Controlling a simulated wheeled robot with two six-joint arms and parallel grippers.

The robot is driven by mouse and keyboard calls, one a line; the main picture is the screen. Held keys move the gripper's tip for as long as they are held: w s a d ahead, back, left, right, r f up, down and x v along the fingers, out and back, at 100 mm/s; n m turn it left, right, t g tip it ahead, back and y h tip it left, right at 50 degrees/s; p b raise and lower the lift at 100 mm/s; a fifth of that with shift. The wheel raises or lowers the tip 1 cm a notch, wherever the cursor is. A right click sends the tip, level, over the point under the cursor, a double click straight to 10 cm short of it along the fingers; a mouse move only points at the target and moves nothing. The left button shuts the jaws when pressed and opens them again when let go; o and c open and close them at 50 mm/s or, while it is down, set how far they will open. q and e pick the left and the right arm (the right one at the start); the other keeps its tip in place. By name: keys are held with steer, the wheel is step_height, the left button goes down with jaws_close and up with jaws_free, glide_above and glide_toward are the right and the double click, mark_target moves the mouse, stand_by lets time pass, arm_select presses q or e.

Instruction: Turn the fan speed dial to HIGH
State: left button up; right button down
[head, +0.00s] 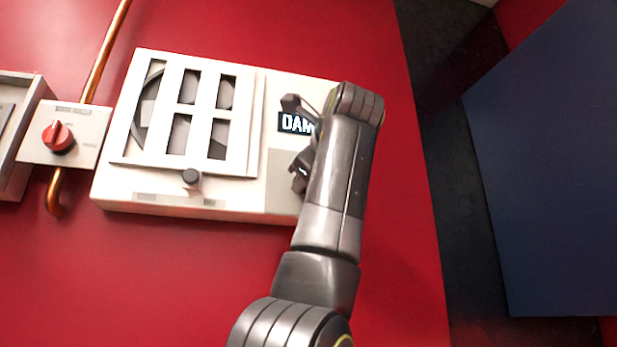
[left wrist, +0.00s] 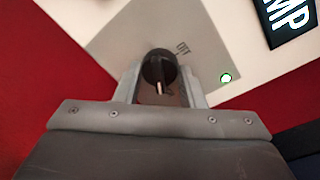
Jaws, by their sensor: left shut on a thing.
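A black round dial (left wrist: 158,68) with a pale pointer line sits on a grey plate (left wrist: 120,40) in the left wrist view. The pointer faces the bottom of that picture. My left gripper (left wrist: 160,84) is shut on the dial, one finger on each side. In the head view the left gripper (head: 300,168) is at the right part of the white panel (head: 150,199), largely behind my arm, which hides the dial there. My right gripper is in neither view.
Red surface below is clear.

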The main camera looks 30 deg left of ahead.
arm_select(q)
steer(key=shift+f, duration=0.15)
stand_by(0.3)
steer(key=o, duration=1)
steer(key=b+v, duration=0.2)
steer(key=v, duration=1.5)
steer(key=shift+d, duration=0.25)
steer(key=shift+s, duration=0.1)
